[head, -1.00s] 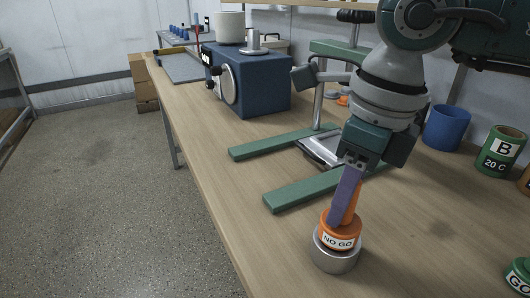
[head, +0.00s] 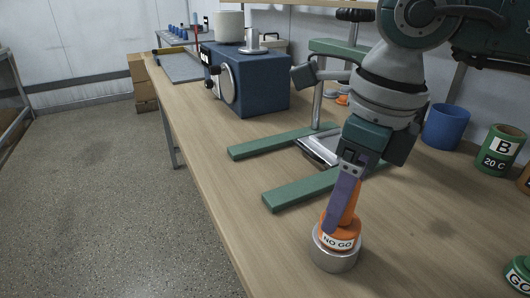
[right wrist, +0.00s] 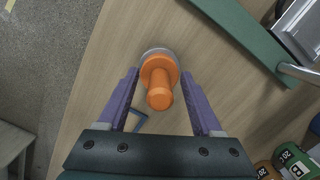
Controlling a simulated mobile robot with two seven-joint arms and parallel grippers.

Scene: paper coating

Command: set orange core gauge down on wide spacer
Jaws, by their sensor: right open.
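The orange core gauge (head: 337,240), with a white "NO GO" label, stands upright on the wide spacer (head: 334,260), a grey metal ring on the bench. In the right wrist view the gauge (right wrist: 159,83) points its handle toward the camera, and the spacer's rim (right wrist: 157,51) shows behind it. My right gripper (head: 333,228) is around the gauge's handle from above. Its purple fingers (right wrist: 164,100) are apart, with a gap on each side of the handle. My left gripper is in neither view.
Green press feet (head: 300,190) lie behind the gauge. A blue cup (head: 446,127) and a green can marked B (head: 499,150) stand at the right. A green labelled piece (head: 518,273) is at the lower right. The bench's left edge (head: 215,205) is near the spacer.

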